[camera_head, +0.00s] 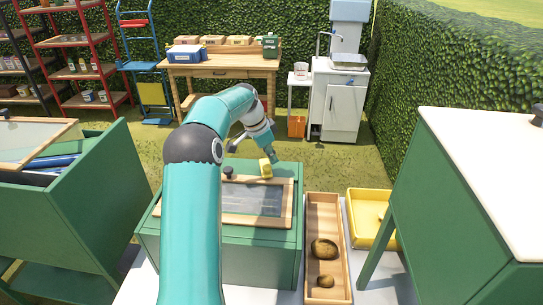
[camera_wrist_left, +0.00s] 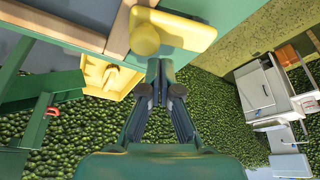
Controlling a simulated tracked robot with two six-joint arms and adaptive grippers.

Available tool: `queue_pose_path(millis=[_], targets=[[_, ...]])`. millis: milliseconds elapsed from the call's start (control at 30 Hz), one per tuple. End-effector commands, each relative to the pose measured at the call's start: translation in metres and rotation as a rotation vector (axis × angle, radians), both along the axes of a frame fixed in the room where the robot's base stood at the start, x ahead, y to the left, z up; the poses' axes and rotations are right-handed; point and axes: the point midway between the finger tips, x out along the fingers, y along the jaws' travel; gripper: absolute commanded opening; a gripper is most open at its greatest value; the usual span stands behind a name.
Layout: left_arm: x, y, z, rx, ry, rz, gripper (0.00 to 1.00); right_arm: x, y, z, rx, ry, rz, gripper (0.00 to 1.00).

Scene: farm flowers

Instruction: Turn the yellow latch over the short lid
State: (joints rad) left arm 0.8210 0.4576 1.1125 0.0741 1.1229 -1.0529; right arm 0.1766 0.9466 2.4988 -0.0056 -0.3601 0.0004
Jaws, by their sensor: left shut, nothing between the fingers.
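The yellow latch (camera_head: 265,168) sits at the far edge of the green box, by the far side of the short lid. The short lid has a wooden frame (camera_head: 286,203) around a grey glass pane and lies flat on the box. My right gripper is out of view.
A black knob (camera_head: 228,173) stands on the lid. A wooden tray (camera_head: 312,225) with brown lumps and a yellow tray (camera_head: 365,203) are right of the box. A green cabinet (camera_head: 455,215) stands at the right, an open green bin (camera_head: 90,190) at the left.

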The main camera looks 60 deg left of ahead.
Motion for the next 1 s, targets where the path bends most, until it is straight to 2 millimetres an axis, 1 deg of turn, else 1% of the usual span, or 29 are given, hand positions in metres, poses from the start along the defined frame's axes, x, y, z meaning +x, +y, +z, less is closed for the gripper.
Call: queue_pose_path(millis=[167, 267, 400, 433, 467, 533, 700, 833, 1000], targets=[[0.004, -0.002, 0.003, -0.001, 0.000, -0.001, 0.00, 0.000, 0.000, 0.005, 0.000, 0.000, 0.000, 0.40], [0.011, -0.004, 0.006, -0.001, 0.001, -0.003, 0.00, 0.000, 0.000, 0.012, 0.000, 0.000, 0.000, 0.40], [0.027, -0.009, 0.014, -0.001, 0.000, 0.000, 0.00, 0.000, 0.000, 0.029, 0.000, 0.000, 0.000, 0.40], [0.027, -0.007, 0.016, 0.002, -0.002, 0.003, 0.00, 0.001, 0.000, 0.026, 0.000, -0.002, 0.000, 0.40], [0.023, -0.006, 0.020, 0.004, -0.004, 0.005, 0.00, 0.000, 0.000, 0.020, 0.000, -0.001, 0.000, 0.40], [0.017, -0.005, 0.035, 0.005, -0.005, 0.005, 0.00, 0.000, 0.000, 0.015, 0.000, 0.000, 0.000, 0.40], [0.007, -0.003, 0.070, 0.004, -0.004, 0.002, 0.00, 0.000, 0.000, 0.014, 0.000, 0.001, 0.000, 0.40], [0.000, -0.002, 0.089, 0.002, -0.001, 0.000, 0.00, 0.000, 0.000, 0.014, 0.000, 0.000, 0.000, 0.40], [-0.005, -0.001, 0.101, 0.000, 0.000, 0.000, 0.00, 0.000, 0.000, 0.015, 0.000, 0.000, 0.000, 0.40]])
